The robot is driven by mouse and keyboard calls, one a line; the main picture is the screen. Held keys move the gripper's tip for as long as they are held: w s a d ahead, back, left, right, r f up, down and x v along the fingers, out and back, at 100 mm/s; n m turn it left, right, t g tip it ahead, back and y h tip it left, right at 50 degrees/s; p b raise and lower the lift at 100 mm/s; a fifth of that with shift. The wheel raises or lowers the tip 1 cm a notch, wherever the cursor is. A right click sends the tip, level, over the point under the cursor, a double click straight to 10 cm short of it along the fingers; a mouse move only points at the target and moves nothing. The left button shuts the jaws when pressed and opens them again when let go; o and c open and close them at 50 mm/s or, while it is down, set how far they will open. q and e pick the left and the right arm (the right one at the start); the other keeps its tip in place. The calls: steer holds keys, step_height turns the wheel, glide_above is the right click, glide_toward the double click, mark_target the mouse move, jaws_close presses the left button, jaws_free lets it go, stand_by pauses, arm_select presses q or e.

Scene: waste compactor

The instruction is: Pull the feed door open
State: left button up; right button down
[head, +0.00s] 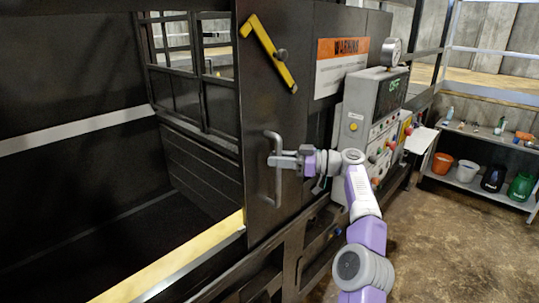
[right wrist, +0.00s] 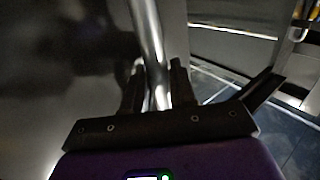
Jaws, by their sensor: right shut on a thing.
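The feed door (head: 257,110) is a tall dark panel in the middle of the head view. A yellow lever (head: 267,52) sits near its top. A vertical grey bar handle (head: 277,190) is fixed on its face. My right gripper (head: 277,160) is shut around the middle of this handle, reaching in from the right. In the right wrist view the shiny handle (right wrist: 148,35) runs down between the two dark fingers of the gripper (right wrist: 156,88). To the left of the door a dark opening shows, with a yellow sill (head: 180,265). My left gripper is not in view.
A grey control box (head: 362,115) with buttons and a gauge (head: 391,50) stands right of the door, close to my right arm. A warning sign (head: 340,65) is behind it. A shelf (head: 475,185) with buckets is at far right. The concrete floor (head: 450,250) at lower right is clear.

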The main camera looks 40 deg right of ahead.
steer(key=shift+r, duration=0.1)
steer(key=c, duration=1.1)
jaws_free()
steer(key=shift+w+a, duration=0.1)
steer(key=shift+o, duration=0.2)
steer(key=p+v, duration=0.1)
steer(key=v, duration=0.6)
steer(key=shift+s, duration=0.2)
